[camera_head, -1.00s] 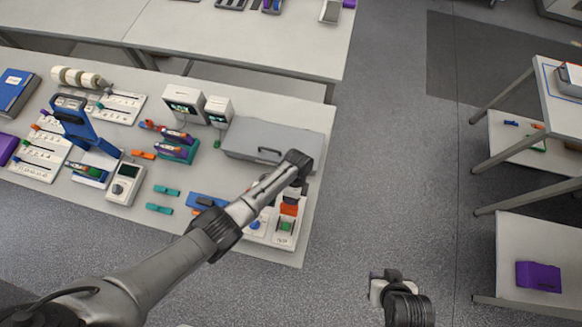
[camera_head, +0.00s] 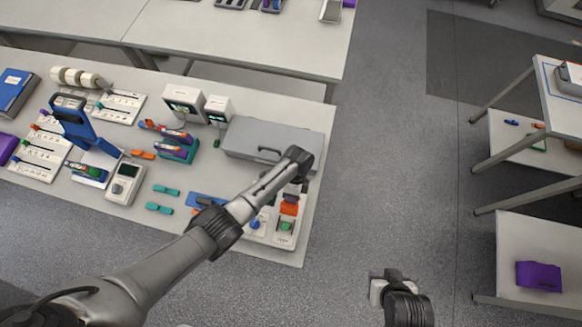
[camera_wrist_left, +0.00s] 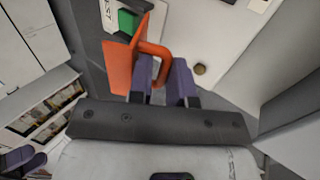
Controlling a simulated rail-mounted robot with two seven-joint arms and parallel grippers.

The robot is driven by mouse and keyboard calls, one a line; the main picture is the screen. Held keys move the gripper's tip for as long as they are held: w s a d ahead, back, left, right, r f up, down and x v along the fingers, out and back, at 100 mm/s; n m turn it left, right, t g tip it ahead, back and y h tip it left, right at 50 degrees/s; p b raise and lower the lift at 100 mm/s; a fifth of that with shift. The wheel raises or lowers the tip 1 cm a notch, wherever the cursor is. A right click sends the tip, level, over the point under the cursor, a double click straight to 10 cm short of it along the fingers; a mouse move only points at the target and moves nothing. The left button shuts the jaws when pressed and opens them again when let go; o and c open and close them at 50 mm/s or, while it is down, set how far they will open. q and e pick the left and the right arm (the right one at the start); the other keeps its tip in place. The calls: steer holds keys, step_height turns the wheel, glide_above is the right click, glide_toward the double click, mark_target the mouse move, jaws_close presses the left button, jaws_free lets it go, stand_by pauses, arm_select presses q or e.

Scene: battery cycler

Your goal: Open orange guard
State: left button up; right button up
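The orange guard (camera_head: 289,208) is on the panel at the right front corner of the bench. In the left wrist view the guard (camera_wrist_left: 119,66) is a flat plate with a loop handle, tilted up beside a green button (camera_wrist_left: 127,21). My left gripper (camera_wrist_left: 163,75) has its two dark fingers close on either side of the handle bar and appears shut on it. In the head view my left gripper (camera_head: 297,186) is partly hidden by its own wrist. My right gripper (camera_head: 380,288) hangs over the floor, away from the bench; its fingers are not clear.
A grey lidded case (camera_head: 262,139) lies just behind my left wrist. A blue knob (camera_head: 255,224) and a blue tray (camera_head: 205,200) lie left of the guard. A handheld meter (camera_head: 124,184) stands further left.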

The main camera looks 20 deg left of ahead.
arm_select(q)
steer(key=v, duration=1.2)
steer(key=shift+w+r, duration=0.2)
steer(key=shift+r, duration=0.05)
